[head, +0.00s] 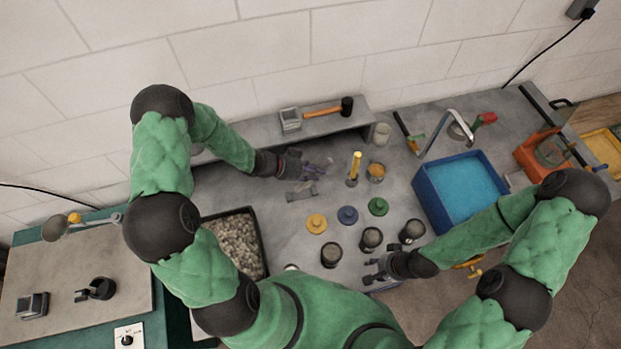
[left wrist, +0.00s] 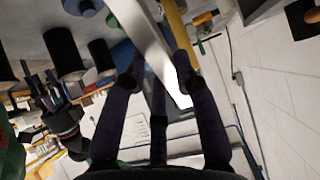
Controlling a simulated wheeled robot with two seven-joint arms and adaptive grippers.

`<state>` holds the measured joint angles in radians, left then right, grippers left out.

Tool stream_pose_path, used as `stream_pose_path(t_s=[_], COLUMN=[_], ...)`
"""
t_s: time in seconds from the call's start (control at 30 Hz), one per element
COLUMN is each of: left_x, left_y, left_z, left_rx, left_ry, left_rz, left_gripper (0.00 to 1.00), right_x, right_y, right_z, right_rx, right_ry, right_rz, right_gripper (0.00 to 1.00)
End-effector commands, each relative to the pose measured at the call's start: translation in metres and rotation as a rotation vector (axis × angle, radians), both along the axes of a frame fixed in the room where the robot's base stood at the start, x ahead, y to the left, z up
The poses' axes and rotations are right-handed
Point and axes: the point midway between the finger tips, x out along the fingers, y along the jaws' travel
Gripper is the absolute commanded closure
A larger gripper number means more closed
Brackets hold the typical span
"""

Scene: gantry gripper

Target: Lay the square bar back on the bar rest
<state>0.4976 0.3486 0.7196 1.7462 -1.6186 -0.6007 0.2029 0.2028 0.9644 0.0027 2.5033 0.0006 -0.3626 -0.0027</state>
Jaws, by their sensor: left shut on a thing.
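My left gripper (head: 316,168) is above the back middle of the grey bench, below the raised shelf. In the left wrist view its dark fingers (left wrist: 158,80) are shut on a bright metal square bar (left wrist: 150,45), which runs slantwise between them. In the head view a short grey piece (head: 302,191) shows just below the gripper; I cannot tell if it is the bar or its rest. I cannot make out the bar rest for certain. My right gripper (head: 373,270) is open and empty near the bench's front edge, beside the black cylinders.
Yellow (head: 316,223), blue (head: 347,215) and green (head: 378,206) discs lie mid-bench. Black cylinders (head: 371,239) stand in front. A yellow-topped post (head: 354,168) stands right of my left gripper. A blue bin (head: 424,196) is right, a gravel tray (head: 261,250) left. The shelf (head: 262,131) holds a hammer (head: 328,109).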

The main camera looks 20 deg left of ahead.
Motion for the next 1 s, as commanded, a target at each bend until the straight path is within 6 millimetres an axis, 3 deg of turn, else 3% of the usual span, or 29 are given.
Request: stream_pose_path(t_s=[0.33, 0.6, 1.0], left_x=[0.008, 0.008, 0.008], left_y=[0.015, 0.015, 0.015], left_z=[-0.021, -0.048, -0.049], left_rx=[0.001, 0.001, 0.001], left_ry=[-0.002, -0.002, -0.002], left_rz=[0.001, 0.000, 0.000], left_gripper=[1.00, 1.00, 1.00], right_x=[0.000, 0.000, 0.000], right_y=[0.000, 0.000, 0.000], right_z=[-0.014, -0.042, -0.044], right_rx=[0.000, 0.000, 0.000], right_ry=[-0.001, -0.001, -0.001], right_rz=[0.000, 0.000, 0.000], right_gripper=[0.60, 0.60, 0.60])
